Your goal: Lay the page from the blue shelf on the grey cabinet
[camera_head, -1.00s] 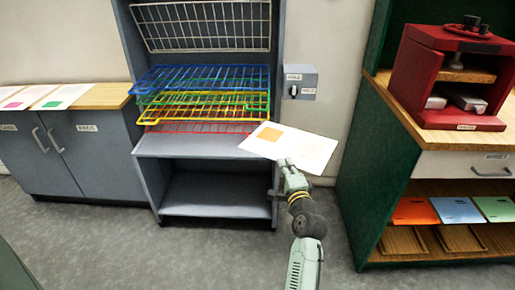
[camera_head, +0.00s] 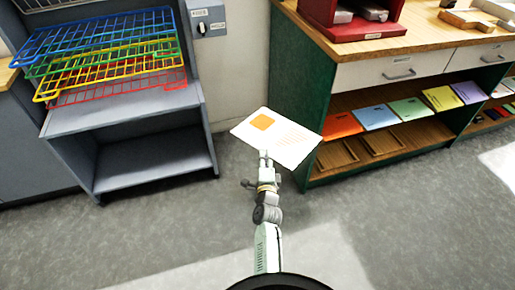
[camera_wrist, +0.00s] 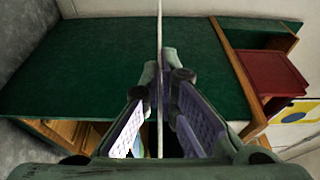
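A white page with an orange square (camera_head: 285,142) is in my gripper, held by its near edge above the floor in the head view. My gripper (camera_head: 264,158) is shut on it. In the wrist view the page (camera_wrist: 160,40) stands edge-on as a thin strip between the fingers (camera_wrist: 160,105). The blue shelf (camera_head: 95,27) is the upper wire shelf of a grey rack at left, and no page shows on it. The grey cabinet (camera_head: 28,150) is at the left edge; only part of its side and a sliver of its wooden top (camera_head: 6,76) show.
Green, yellow and red wire shelves (camera_head: 110,90) lie below the blue one. A green bench (camera_head: 300,90) with a wooden top, a red press and several coloured booklets (camera_head: 375,117) stands at right. The grey floor (camera_head: 170,235) is open.

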